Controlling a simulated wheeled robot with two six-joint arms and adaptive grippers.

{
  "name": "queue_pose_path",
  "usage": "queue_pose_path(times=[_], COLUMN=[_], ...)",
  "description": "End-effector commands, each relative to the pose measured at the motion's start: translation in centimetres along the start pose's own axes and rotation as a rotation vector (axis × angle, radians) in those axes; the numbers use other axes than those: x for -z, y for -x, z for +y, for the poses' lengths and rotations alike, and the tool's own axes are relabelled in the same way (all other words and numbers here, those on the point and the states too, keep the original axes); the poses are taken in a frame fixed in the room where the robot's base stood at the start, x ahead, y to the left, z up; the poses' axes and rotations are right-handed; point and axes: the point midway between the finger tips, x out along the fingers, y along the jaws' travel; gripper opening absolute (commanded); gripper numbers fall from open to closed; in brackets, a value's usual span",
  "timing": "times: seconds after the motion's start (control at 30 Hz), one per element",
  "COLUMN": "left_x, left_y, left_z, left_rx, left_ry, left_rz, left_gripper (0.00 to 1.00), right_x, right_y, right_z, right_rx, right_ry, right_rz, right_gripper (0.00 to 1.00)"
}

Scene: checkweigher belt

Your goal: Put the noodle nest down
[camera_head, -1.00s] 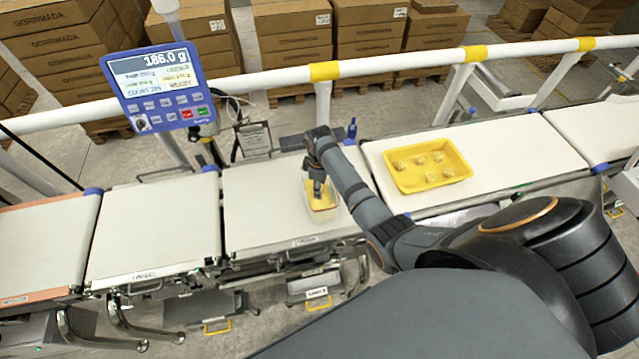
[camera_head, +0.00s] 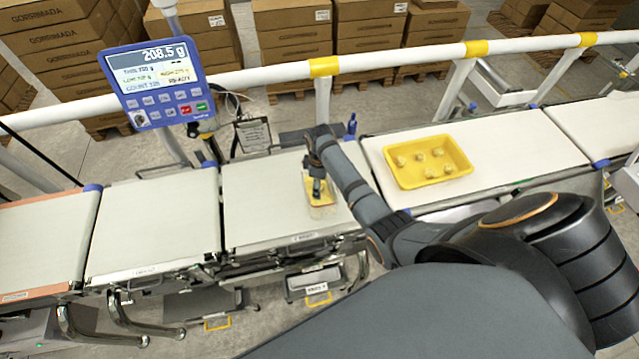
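My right gripper (camera_head: 317,196) points down into a small clear container (camera_head: 325,211) on the middle weighing belt (camera_head: 262,200). Yellow contents (camera_head: 327,188) show in the container around the fingertips. I cannot pick out a single noodle nest at the fingers, nor see whether they are open or shut. Several pale noodle nests (camera_head: 437,153) lie apart in a yellow tray (camera_head: 456,176) on the belt to the right. My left gripper is not in view.
A blue weighing display (camera_head: 156,84) at the upper left reads 208.5 g. A white rail (camera_head: 400,65) with yellow bands runs behind the belts. The left belt (camera_head: 155,222) is clear. Stacked cartons (camera_head: 290,35) stand behind the rail.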

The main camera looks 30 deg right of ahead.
Motion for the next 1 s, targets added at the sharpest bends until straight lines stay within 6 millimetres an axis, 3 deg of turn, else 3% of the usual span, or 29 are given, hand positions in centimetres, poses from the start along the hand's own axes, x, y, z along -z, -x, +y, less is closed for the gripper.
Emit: queue_pose_path(times=[0.27, 0.37, 0.7, 0.83, 1.0], left_x=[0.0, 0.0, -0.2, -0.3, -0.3], left_y=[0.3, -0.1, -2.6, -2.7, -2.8], left_z=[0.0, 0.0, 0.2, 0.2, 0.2], left_rx=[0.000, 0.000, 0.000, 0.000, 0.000], left_ry=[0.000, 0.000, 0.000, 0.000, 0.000], left_rz=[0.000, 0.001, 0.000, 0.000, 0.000], left_gripper=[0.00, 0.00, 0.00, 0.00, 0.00], right_x=[0.0, 0.1, 0.1, 0.0, 0.0], right_y=[0.8, 2.1, 10.3, 12.3, 13.2], right_z=[0.0, 0.1, 0.1, 0.0, 0.0], right_rx=[-0.001, -0.005, -0.005, -0.001, 0.000], right_ry=[0.000, 0.000, 0.000, 0.000, 0.000], right_rz=[0.001, 0.003, 0.004, 0.001, 0.000], right_gripper=[0.64, 0.64, 0.64, 0.64, 0.64])
